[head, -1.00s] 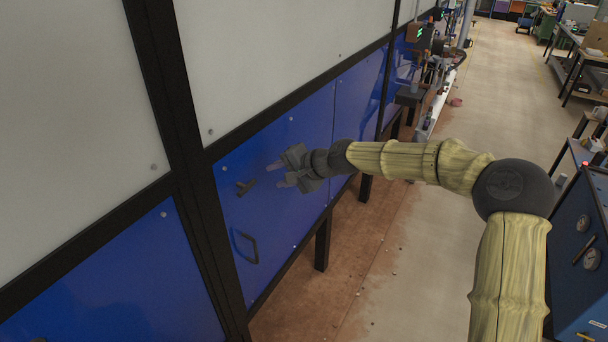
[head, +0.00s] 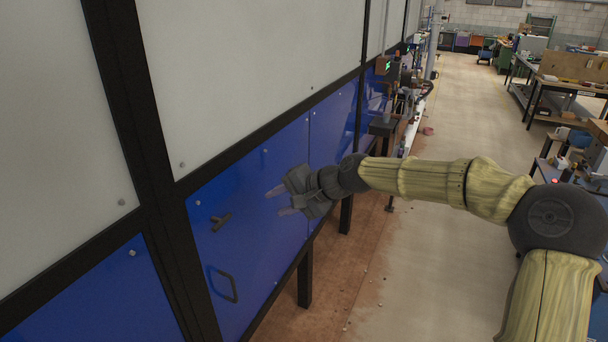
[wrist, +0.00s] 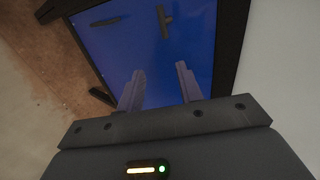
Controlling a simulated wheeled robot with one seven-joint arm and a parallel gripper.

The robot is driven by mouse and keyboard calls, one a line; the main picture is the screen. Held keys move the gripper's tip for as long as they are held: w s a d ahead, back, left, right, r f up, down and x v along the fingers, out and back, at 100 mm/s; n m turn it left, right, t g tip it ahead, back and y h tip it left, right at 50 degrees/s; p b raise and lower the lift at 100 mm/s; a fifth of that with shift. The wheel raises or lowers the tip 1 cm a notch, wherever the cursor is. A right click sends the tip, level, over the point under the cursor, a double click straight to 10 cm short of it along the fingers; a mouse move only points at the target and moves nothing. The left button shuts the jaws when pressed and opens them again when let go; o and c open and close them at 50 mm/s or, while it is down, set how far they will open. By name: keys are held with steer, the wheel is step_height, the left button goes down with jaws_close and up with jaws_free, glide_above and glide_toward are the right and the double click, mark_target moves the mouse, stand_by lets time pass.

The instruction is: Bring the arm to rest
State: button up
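My gripper (head: 283,201) is held in the air in front of a blue panel door (head: 255,185) in the head view. Its two fingers are spread apart with nothing between them. In the wrist view the fingers of my gripper (wrist: 160,85) also stand apart and empty, pointing toward the blue door (wrist: 140,45). My arm stretches from the right side of the head view, bent at a dark round joint.
The door carries a dark T-shaped latch (head: 222,222) and a handle (head: 223,285), both apart from my gripper. Black posts (head: 127,95) frame pale upper panels (head: 250,70). Workbenches (head: 560,100) stand at the far right. The aisle floor (head: 470,110) between is clear.

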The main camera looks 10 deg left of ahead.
steer(key=s+d+f+n+h, duration=0.2)
steer(key=s+d+f+h, duration=0.4)
steer(key=d+f, duration=0.6)
steer(key=s+d+f+h, duration=0.1)
steer(key=s+d+h, duration=0.1)
steer(key=s+d, duration=0.5)
steer(key=s+d+f+h, duration=0.1)
steer(key=s+d+h, duration=0.1)
steer(key=s+d, duration=0.6)
steer(key=d, duration=0.6)
steer(key=shift+s+d+f+h, duration=0.2)
steer(key=shift+d+f+h, duration=0.05)
steer(key=shift+f+h, duration=0.05)
